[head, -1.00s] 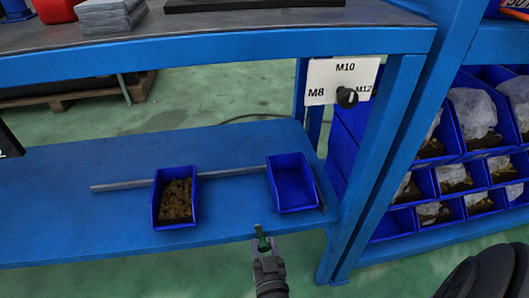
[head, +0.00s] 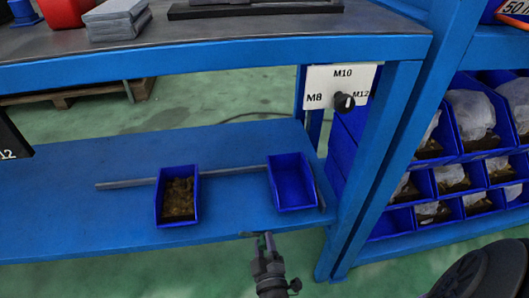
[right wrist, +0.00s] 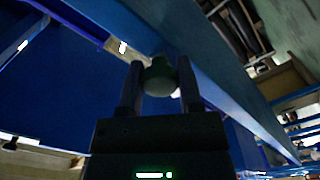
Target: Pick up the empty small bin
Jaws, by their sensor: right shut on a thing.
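The empty small blue bin (head: 291,184) stands on the right part of the lower blue shelf, in the head view. My right gripper (head: 262,239) is at the shelf's front edge, in front of and a little left of this bin, apart from it. It is shut on a small dark green rounded object (right wrist: 161,76), seen between its fingers in the right wrist view. What this object is I cannot tell. The bin is not clearly seen in the right wrist view. My left gripper is not in view.
A second blue bin (head: 178,197) with brown small parts stands left of the empty one. A grey bar (head: 230,171) lies behind. A blue post (head: 385,150) and a rack of filled bins (head: 470,145) are at right.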

